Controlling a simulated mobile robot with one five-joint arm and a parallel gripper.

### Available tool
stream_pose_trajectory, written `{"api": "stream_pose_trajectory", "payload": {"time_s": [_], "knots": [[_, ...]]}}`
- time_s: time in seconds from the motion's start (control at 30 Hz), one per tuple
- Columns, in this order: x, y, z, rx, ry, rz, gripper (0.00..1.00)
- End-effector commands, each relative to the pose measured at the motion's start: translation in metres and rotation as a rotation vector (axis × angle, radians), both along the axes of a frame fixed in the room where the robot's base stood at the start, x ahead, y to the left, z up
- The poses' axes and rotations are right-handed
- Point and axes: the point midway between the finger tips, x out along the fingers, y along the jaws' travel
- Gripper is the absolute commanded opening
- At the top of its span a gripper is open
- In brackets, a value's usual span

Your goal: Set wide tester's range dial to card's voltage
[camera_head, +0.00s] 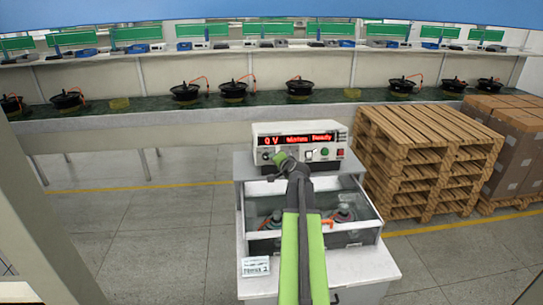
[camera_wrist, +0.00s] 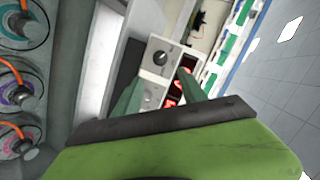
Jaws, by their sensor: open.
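The wide tester (camera_head: 298,136) is a white box on the grey cabinet, with a red display that reads 0 V and a further blurred word before "Ready". Its black range dial (camera_wrist: 160,58) shows on the pale panel in the wrist view; its scale marks are too small to read. My gripper (camera_head: 285,160) is at the left part of the tester's front and hides some of it. In the wrist view my gripper (camera_wrist: 161,77) is open, its two green fingers apart and pointing towards the dial, with nothing between them. The white card (camera_head: 256,266) is on the cabinet's front left; its print is unreadable.
A clear-walled bay (camera_head: 355,237) below the tester holds hub motors (camera_wrist: 20,95) with orange cables. Stacked wooden pallets (camera_head: 425,160) stand close on the right. The floor at left is clear.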

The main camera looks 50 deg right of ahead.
Motion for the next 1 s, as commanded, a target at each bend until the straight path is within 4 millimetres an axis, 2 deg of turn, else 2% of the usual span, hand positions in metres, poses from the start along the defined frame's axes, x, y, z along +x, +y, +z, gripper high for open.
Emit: {"api": "stream_pose_trajectory", "payload": {"time_s": [0.03, 0.2, 0.77, 0.87, 0.97, 1.0], "knots": [[-0.011, 0.007, 0.008, 0.0, -0.001, -0.001, 0.49], [-0.025, 0.014, 0.013, -0.001, 0.0, 0.0, 0.49], [-0.025, 0.016, 0.012, -0.001, 0.001, 0.003, 0.49], [-0.006, 0.035, 0.011, 0.0, 0.0, 0.036, 0.49], [0.038, 0.085, 0.007, 0.0, 0.0, 0.12, 0.49], [0.058, 0.113, 0.006, 0.0, 0.0, 0.163, 0.49]]}}
